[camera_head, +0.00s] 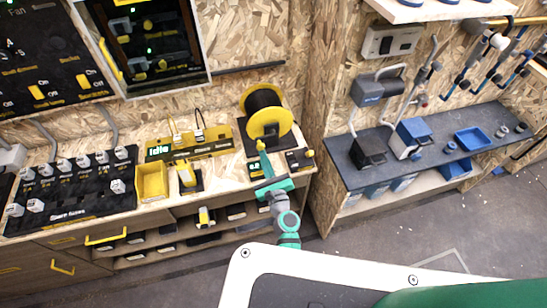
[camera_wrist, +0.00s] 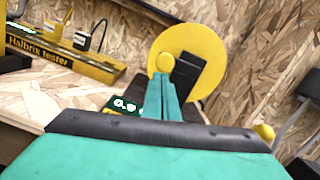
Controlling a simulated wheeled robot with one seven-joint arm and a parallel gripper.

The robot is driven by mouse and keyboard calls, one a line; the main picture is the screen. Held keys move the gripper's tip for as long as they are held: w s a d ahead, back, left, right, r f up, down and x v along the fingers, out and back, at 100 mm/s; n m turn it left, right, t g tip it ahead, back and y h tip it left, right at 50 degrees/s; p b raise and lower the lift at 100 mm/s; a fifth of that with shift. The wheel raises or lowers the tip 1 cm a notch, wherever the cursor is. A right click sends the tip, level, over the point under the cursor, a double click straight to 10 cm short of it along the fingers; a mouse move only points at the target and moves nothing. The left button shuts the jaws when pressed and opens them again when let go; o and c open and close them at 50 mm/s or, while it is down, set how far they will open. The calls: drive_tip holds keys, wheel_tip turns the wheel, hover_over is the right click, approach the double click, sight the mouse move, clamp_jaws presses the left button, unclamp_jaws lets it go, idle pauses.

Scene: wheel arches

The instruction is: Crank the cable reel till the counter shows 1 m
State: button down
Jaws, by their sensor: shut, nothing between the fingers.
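The cable reel (camera_head: 267,98) stands on the workbench against the wall, with yellow flanges and black cable. Its yellow flange also shows in the wrist view (camera_wrist: 208,50). A round yellow crank knob (camera_wrist: 166,62) sits in front of the flange. My gripper (camera_head: 262,154) is shut and empty, its teal fingers (camera_wrist: 162,80) pointing at the reel with the tips at the knob; I cannot tell whether they touch it. The small green counter display (camera_wrist: 126,105) is left of the fingers and partly hidden; it seems to begin 0.0. It is tiny in the head view (camera_head: 254,168).
A yellow tester (camera_head: 190,148) and a yellow bin (camera_head: 152,181) stand left of the reel. A small black block with a yellow knob (camera_head: 300,158) is close on the right. An upright wooden panel (camera_head: 318,110) stands further right. The floor in front is clear.

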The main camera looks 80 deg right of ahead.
sight(261, 148)
drive_tip(key=shift+r, duration=0.1)
idle(0.6)
drive_tip(key=v, duration=1)
drive_tip(key=c, duration=2.3)
unclamp_jaws()
drive_tip(key=shift+a, duration=0.25)
drive_tip(key=o, duration=0.5)
drive_tip(key=shift+a, duration=0.1)
drive_tip(key=shift+o, duration=1.4)
drive_tip(key=shift+w+r+n, duration=0.15)
drive_tip(key=shift+n, duration=0.45)
drive_tip(key=w+d+r+n, duration=0.1)
drive_tip(key=w+d+n, duration=0.1)
drive_tip(key=d+n, duration=0.2)
drive_tip(key=w+d+r+n, duration=0.1)
drive_tip(key=w+d+n, duration=0.1)
drive_tip(key=d+n, duration=0.2)
drive_tip(key=w+d+r+n+g, duration=0.1)
drive_tip(key=w+d+n, duration=0.1)
drive_tip(key=d+n, duration=0.2)
drive_tip(key=shift+r+n+y, duration=0.4)
drive_tip(key=shift+n, duration=0.3)
drive_tip(key=shift+c, duration=0.6)
